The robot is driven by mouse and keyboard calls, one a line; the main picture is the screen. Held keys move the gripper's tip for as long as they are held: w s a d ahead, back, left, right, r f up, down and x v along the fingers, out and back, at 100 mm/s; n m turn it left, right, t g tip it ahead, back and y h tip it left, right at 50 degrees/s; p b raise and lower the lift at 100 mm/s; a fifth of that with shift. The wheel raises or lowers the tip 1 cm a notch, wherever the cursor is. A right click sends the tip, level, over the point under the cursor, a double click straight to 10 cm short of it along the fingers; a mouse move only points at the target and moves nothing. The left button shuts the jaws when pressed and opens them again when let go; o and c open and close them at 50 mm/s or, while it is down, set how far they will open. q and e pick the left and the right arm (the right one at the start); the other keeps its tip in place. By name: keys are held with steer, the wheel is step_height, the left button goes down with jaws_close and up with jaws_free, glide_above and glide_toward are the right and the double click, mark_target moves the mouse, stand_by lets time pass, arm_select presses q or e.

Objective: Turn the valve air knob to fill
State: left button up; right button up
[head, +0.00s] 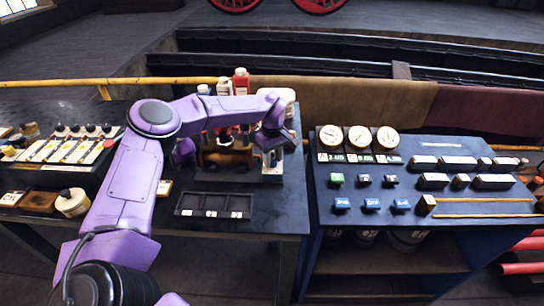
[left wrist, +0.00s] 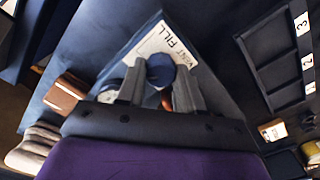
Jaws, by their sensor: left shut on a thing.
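The air knob (left wrist: 160,68) is a dark blue round cap on a white plate (left wrist: 152,41) lettered FILL and VENT, seen in the left wrist view. My left gripper (left wrist: 160,85) has one finger on each side of the knob and is shut on it. I cannot tell which word the knob points to. In the head view my left gripper (head: 271,148) reaches down at the right end of the left bench, beside a brown cylindrical fitting (head: 226,157). The arm and gripper hide the knob there. My right gripper is not in view.
A black tray with compartments (head: 213,216) lies in front of the fitting. Bottles (head: 241,79) stand behind my forearm. A blue panel with dials (head: 359,137) and labelled blocks stands to the right, across a gap. A yellow rail (head: 140,82) runs behind the bench.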

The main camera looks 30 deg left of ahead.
arm_select(q)
steer(key=shift+s+d+f+m, duration=0.1)
steer(key=shift+m, duration=0.95)
steer(key=shift+s+d+f+m, duration=0.1)
steer(key=shift+m, duration=0.95)
steer(key=shift+a, duration=0.1)
steer(key=o, duration=1)
steer(key=shift+w, duration=0.1)
steer(key=shift+o, duration=0.2)
steer(key=shift+r, duration=0.1)
steer(key=shift+r, duration=0.1)
